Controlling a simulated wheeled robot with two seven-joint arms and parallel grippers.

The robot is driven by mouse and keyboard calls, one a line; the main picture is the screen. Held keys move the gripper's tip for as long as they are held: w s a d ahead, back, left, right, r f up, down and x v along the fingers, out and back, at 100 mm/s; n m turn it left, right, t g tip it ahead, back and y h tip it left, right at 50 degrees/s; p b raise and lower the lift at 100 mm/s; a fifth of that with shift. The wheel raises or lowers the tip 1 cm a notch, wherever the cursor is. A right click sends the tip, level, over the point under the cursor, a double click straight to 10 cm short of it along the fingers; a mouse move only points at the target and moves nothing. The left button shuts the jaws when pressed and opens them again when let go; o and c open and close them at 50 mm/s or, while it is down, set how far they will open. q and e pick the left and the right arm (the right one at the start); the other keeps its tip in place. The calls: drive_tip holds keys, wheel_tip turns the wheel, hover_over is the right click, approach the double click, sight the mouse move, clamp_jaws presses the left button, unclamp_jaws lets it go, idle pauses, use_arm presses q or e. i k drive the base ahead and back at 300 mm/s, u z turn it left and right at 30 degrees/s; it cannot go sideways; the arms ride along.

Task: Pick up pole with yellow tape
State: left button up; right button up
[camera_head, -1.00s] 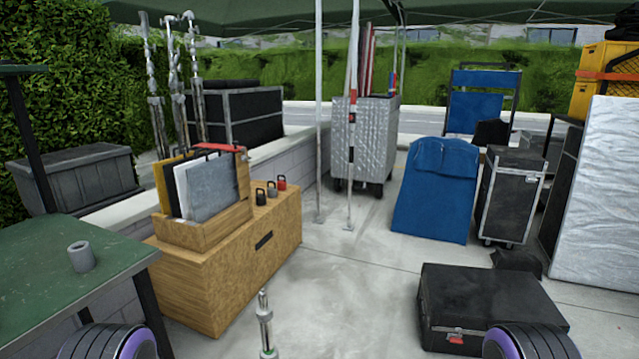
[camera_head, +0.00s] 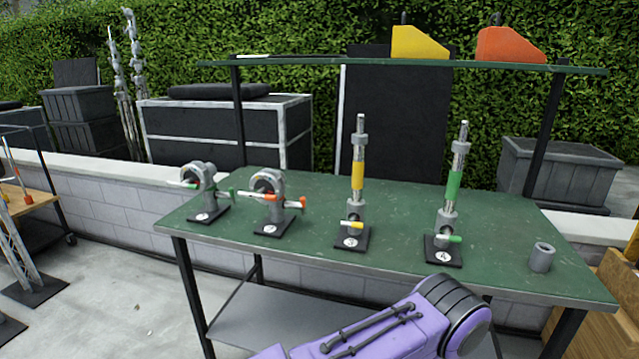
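The pole with yellow tape (camera_head: 358,177) stands upright in a small black base on the green table. It is grey metal with a yellow band around its middle, and a yellow-tipped handle sticks out near its foot. To its right, a similar pole with green tape (camera_head: 454,185) stands upright in its own base, marked 4. Neither of my grippers is in view. Only a purple link of one of my arms shows at the bottom, in front of the table.
The green table (camera_head: 400,268) also holds two grey clamp heads (camera_head: 200,185) (camera_head: 270,196) on black bases and a grey ring (camera_head: 542,257). A shelf (camera_head: 300,65) above its back edge carries yellow (camera_head: 420,43) and orange (camera_head: 511,45) wedges. A low block wall (camera_head: 110,205) runs behind.

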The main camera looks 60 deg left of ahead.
sight(355, 205)
drive_tip(key=u, duration=1.4)
